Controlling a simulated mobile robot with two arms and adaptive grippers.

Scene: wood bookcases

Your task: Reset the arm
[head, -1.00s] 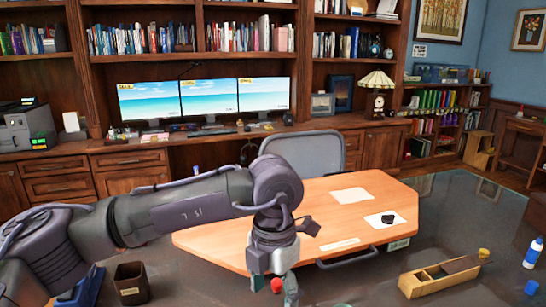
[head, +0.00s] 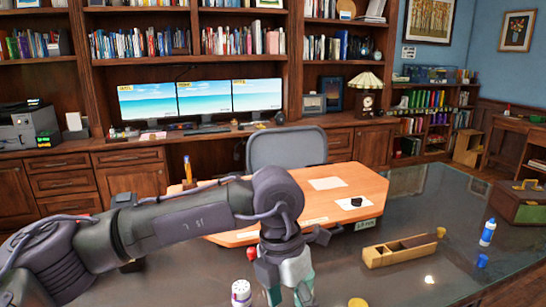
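My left arm (head: 185,222) comes in from the left, bent at a joint near the middle of the view. My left gripper (head: 287,294) hangs down from it in front of the near edge of the wooden desk top (head: 352,183). Its grey and teal fingers reach the bottom of the frame, and I cannot tell whether they are open or shut. No object shows clearly held in it. My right gripper is not in view.
A white bottle (head: 241,292) stands just left of the gripper. On the dark glossy table are a wooden tray (head: 402,251), a blue bottle (head: 487,232) and a green-and-brown box (head: 519,202). A grey chair (head: 286,147) stands behind the desk top.

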